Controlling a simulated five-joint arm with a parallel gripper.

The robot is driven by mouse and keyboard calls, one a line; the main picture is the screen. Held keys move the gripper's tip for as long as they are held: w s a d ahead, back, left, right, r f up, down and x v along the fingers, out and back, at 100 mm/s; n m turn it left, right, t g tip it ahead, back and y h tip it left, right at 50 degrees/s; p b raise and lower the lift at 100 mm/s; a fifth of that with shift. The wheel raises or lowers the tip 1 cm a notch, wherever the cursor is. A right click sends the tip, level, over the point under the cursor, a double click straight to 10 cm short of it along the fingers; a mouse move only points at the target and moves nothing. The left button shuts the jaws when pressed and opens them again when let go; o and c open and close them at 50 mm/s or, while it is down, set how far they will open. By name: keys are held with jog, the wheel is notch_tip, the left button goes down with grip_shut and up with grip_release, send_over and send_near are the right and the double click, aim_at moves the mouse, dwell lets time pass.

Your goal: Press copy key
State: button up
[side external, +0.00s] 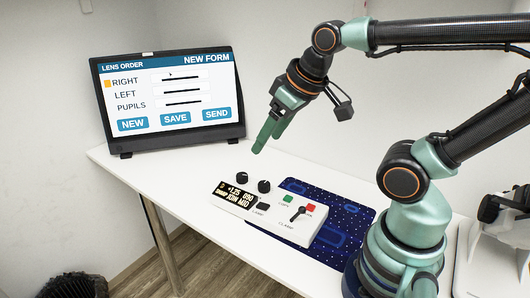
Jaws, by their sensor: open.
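A white control box (270,226) sits on the table. On its top are a green key (288,199), a red key (311,208) and a dark key (264,206). The small label by the green key seems to read COPY, but it is hard to read. My gripper (263,145) hangs in the air above the box's far side, fingers pointing down and to the left. It is apart from all the keys and holds nothing that I can see.
Two black knobs (252,181), a lever (297,214) and a small display (234,195) are also on the box. A blue patterned mat (345,217) lies partly under it. A screen (168,98) with an order form stands behind on the white table (195,185).

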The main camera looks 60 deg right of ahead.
grip_shut()
dwell(1.5)
